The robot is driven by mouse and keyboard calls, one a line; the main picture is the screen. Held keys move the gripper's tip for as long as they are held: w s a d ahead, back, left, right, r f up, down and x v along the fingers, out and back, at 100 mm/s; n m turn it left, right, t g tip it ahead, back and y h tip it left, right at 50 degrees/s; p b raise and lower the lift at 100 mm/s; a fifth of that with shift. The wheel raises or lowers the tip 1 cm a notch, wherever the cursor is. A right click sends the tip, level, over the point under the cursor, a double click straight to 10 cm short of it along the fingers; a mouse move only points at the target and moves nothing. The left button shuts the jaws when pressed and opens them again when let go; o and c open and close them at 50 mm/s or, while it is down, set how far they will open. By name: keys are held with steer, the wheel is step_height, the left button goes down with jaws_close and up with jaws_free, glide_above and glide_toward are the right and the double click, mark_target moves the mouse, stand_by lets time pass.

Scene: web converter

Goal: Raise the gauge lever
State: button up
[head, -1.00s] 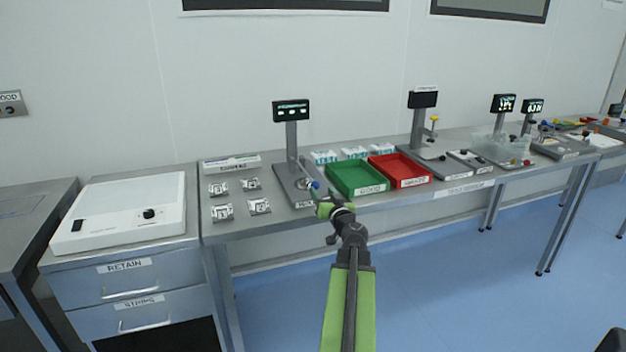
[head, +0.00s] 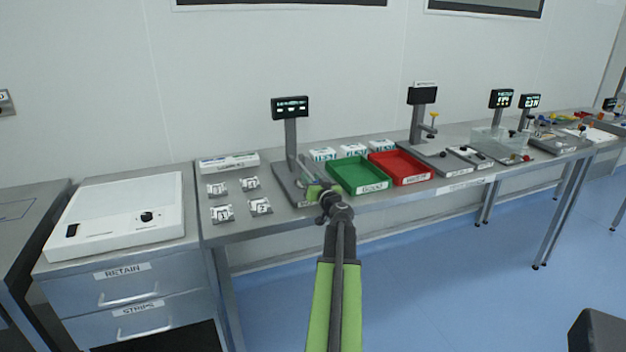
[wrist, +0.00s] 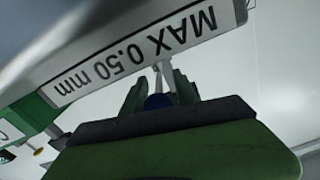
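The gauge (head: 290,150) is a metal stand with a dark display on top, on the bench left of the green tray. Its lever (head: 305,170) is a thin metal rod slanting down toward the bench's front. My gripper (head: 313,187) is at the lever's lower end, low in front of the gauge base. In the wrist view, the lever's blue knob (wrist: 158,101) and pale rod (wrist: 167,76) lie between my two green fingers (wrist: 158,90). The fingers are parted; contact with the knob is unclear. The gauge's "MAX 0.50 mm" label (wrist: 135,55) is close above.
A green tray (head: 341,182) and a red tray (head: 428,171) stand just right of my gripper. Several small numbered holders (head: 222,213) lie to the left. A white box-like device (head: 112,213) sits on the drawer cabinet. Other stands (head: 416,135) are farther right.

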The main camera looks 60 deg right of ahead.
steer(key=shift+s, duration=0.1)
jaws_close()
stand_by(1.0)
